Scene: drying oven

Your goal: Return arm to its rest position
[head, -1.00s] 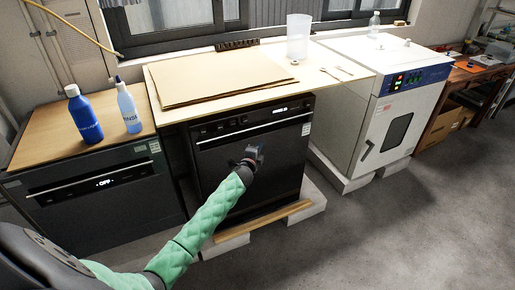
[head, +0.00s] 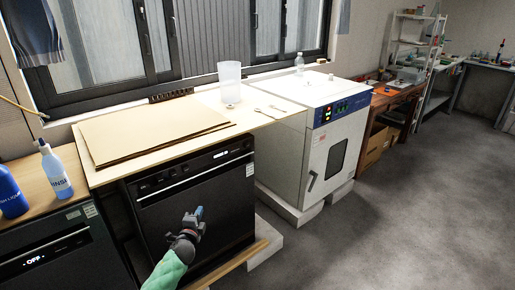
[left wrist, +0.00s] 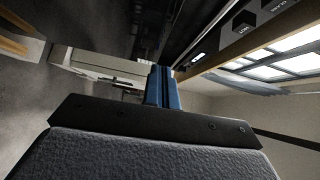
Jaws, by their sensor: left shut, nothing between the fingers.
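My left gripper (head: 196,216) is in front of the dark front of the middle black appliance (head: 205,190) in the head view. Its fingers are together with nothing between them. The green-sleeved left arm (head: 166,272) comes in from the bottom edge. In the left wrist view the blue fingers (left wrist: 163,88) stand close together and empty. My right gripper is not in view. The white drying oven (head: 326,150) stands to the right with its door shut.
Cardboard sheets (head: 150,132) and a clear plastic beaker (head: 230,85) are on the worktop. A blue bottle (head: 10,194) and a rinse bottle (head: 56,172) stand at left. A wooden strip (head: 232,264) and pale blocks lie below the appliance. Grey floor (head: 390,220) is open at right.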

